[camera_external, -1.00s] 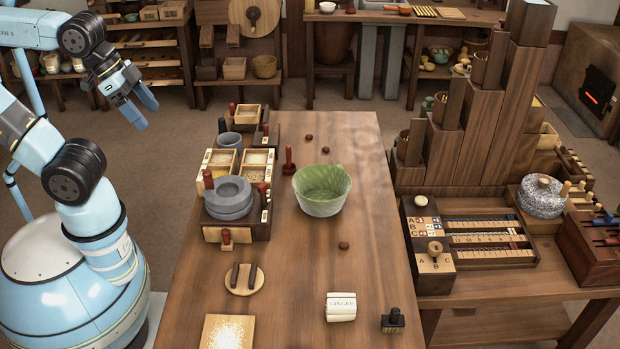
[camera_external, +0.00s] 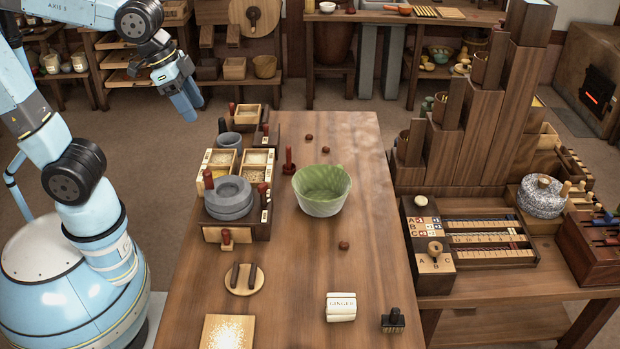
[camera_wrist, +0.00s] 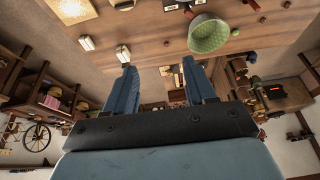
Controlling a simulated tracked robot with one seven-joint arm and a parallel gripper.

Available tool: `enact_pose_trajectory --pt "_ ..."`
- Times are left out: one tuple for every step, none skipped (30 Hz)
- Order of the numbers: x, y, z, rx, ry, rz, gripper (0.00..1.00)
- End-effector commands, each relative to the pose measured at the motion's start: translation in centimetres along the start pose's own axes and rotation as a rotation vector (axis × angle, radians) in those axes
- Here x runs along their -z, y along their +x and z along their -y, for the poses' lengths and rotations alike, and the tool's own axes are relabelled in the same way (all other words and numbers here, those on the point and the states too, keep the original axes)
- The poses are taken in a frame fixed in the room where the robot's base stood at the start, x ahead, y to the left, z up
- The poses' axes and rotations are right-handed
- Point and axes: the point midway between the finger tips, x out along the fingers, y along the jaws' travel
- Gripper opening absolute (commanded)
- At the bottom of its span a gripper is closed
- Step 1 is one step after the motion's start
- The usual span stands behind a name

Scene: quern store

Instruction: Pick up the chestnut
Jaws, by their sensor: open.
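Small brown lumps that look like chestnuts lie on the wooden table: one (camera_external: 344,245) in front of the green bowl, one (camera_external: 309,137) behind it, and another (camera_external: 325,151) close behind the bowl's rim. I cannot tell which is the task's chestnut.
The green bowl (camera_external: 323,208) stands mid-table. Grey stone discs (camera_external: 229,198), trays of grain (camera_external: 257,158) and red-handled stamps (camera_external: 289,160) crowd the left side. The table's right side is mostly clear.

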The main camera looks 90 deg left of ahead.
Motion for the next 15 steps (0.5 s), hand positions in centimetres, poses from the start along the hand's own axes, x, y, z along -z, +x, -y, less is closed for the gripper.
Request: enact_pose_trajectory --pt "1.3 0.8 0.0 0.0 0.002 0.017 0.55" --pt "2.0 1.2 0.1 0.0 0.004 0.024 0.55" --pt "2.9 1.7 0.1 0.0 0.006 0.035 0.55" --pt "3.6 2.2 0.1 0.0 0.008 0.042 0.55" --pt "4.3 2.6 0.1 -0.001 0.01 0.05 0.55" --pt "5.2 3.3 0.1 -0.001 0.012 0.06 0.55" --pt "5.9 3.8 0.1 -0.001 0.014 0.067 0.55" --pt "6.6 4.3 0.1 -0.001 0.015 0.075 0.55" --pt "7.5 5.0 0.2 -0.002 0.018 0.085 0.55" --pt "8.1 5.7 0.2 -0.002 0.019 0.093 0.55" --pt "8.8 6.2 0.2 -0.002 0.021 0.1 0.55" --pt "9.6 7.0 0.2 -0.003 0.022 0.11 0.55" --pt "10.2 7.7 0.2 -0.003 0.024 0.117 0.55" --pt "10.8 8.4 0.2 -0.003 0.025 0.126 0.55" --pt "11.7 9.2 0.2 -0.004 0.027 0.135 0.55"
